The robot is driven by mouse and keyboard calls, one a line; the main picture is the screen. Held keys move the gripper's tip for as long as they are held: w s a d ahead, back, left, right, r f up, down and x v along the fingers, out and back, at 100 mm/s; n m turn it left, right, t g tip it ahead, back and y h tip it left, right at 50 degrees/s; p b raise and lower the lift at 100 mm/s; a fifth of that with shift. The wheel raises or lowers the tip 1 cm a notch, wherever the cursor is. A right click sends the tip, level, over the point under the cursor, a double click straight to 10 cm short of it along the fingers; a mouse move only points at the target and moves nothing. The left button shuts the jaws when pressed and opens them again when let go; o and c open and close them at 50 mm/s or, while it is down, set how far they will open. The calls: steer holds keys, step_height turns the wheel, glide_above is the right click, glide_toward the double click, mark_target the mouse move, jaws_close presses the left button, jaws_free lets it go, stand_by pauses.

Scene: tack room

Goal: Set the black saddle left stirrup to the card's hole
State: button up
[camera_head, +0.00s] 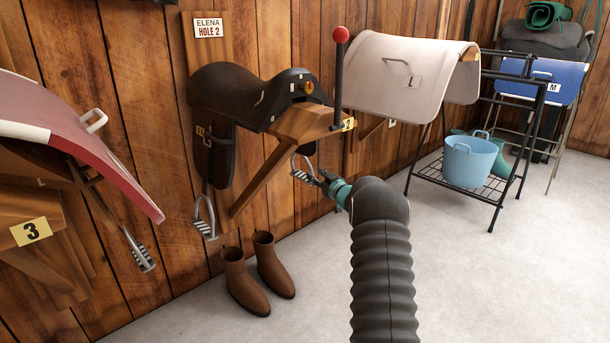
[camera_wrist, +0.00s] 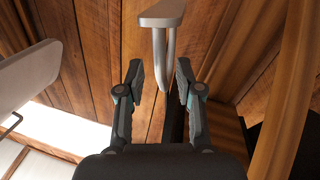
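The black saddle (camera_head: 225,92) sits on a wooden rack (camera_head: 305,123) tagged 2. The card (camera_head: 208,27) on the wall above it reads "ELENA HOLE 2". One metal stirrup (camera_head: 205,215) hangs at the picture's left, below a dark flap. Another stirrup (camera_head: 305,170) hangs on the right side, beside my gripper (camera_head: 325,180). In the wrist view, my gripper (camera_wrist: 160,75) is open, its fingers apart on either side of a metal stirrup loop (camera_wrist: 163,45). Gaps show on both sides of the loop. The strap holes on the right side are hidden.
Brown boots (camera_head: 258,275) stand on the floor under the saddle. A red-knobbed post (camera_head: 340,75) rises at the rack's front end. A red pad (camera_head: 65,125) on rack 3 is at left. Front floor is clear.

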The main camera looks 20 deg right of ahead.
steer(key=shift+w+a, duration=0.15)
steer(key=shift+w, duration=0.6)
steer(key=shift+w+a, duration=0.1)
steer(key=shift+w, duration=0.6)
jaws_close()
